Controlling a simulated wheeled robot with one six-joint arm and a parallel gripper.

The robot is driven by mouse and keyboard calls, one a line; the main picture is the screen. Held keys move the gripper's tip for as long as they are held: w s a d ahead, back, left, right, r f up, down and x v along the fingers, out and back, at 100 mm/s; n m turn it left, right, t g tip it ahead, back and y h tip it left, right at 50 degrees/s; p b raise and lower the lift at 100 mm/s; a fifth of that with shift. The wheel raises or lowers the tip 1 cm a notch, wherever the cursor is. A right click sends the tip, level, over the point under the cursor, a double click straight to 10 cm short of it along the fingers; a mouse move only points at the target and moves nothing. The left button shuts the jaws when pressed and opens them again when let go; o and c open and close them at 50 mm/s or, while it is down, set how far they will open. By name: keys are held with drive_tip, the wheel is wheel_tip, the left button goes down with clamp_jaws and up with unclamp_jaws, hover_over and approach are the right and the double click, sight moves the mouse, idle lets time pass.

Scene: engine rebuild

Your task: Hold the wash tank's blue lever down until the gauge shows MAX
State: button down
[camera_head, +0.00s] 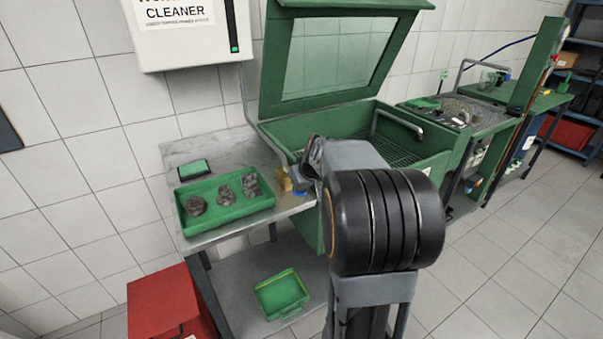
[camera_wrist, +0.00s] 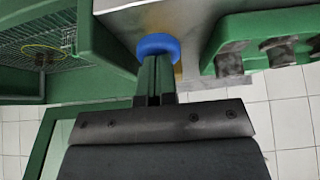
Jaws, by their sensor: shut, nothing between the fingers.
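The green wash tank (camera_head: 275,132) stands open, its windowed lid (camera_head: 335,50) raised. Its blue lever end (camera_wrist: 158,44) shows in the wrist view right at my fingertips. In the head view only a sliver of blue (camera_head: 300,193) shows beside a brass-coloured part (camera_head: 284,181), mostly hidden by my arm. My gripper (camera_wrist: 154,62) is shut and empty, its tips at or against the blue end; I cannot tell whether they press it. A black vertical strip (camera_head: 231,25) with a small green portion at its bottom is on the wall cleaner box; no MAX mark is legible.
A green tray (camera_head: 222,219) with dark metal parts lies on the steel bench left of the tank. A green bin (camera_head: 284,294) sits on the shelf below. A red cabinet (camera_head: 165,305) stands at lower left. Open floor lies to the right.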

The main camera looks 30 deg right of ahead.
drive_tip(key=shift+r, duration=0.1)
drive_tip(key=shift+r+p, duration=0.5)
drive_tip(key=shift+r, duration=0.2)
drive_tip(key=shift+r+p, duration=0.35)
drive_tip(key=shift+r, duration=0.2)
drive_tip(key=w+r+p+v, duration=0.1)
drive_tip(key=w+v, duration=0.1)
drive_tip(key=v, duration=1)
drive_tip(key=shift+s+r+p, duration=0.25)
drive_tip(key=shift+r+p, duration=0.1)
drive_tip(key=shift+p, duration=0.05)
